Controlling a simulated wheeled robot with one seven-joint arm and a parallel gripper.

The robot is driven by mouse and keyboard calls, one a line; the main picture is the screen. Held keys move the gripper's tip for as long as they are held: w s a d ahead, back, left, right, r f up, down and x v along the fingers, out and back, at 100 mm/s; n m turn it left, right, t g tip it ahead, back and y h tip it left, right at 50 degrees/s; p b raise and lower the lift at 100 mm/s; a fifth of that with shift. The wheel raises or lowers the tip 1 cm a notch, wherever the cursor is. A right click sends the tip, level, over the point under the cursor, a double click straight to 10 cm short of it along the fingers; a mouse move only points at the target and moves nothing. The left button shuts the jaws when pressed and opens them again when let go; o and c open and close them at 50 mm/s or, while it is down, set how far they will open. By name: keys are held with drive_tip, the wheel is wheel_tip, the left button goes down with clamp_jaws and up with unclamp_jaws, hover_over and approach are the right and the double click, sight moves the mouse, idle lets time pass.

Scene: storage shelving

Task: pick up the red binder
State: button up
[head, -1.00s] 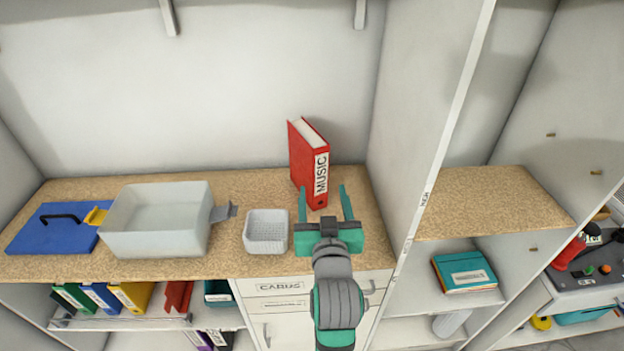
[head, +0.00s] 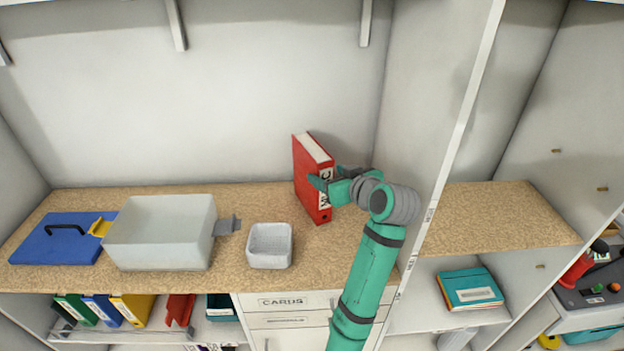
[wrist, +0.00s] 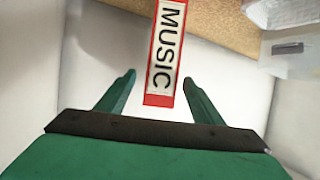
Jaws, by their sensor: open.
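The red binder (head: 309,177) stands upright on the wooden shelf, its white MUSIC label facing front. My gripper (head: 328,175) is at the binder's front right, with one finger in front of the label and partly hiding it. In the wrist view, the binder's spine (wrist: 165,55) reaches down between the open fingers of my gripper (wrist: 159,80), with a gap visible on each side. Whether a finger touches the binder cannot be told.
A white basket (head: 270,246), a translucent bin (head: 160,255) and a blue lid (head: 60,248) lie to the left on the shelf top (head: 250,205). A tall white divider panel (head: 425,160) stands close on the right of my arm.

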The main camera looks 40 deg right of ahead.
drive_tip(key=shift+r+x, duration=0.2)
drive_tip(key=shift+x, duration=3.35)
drive_tip(key=shift+w+a, duration=0.1)
drive_tip(key=shift+w, duration=0.05)
clamp_jaws()
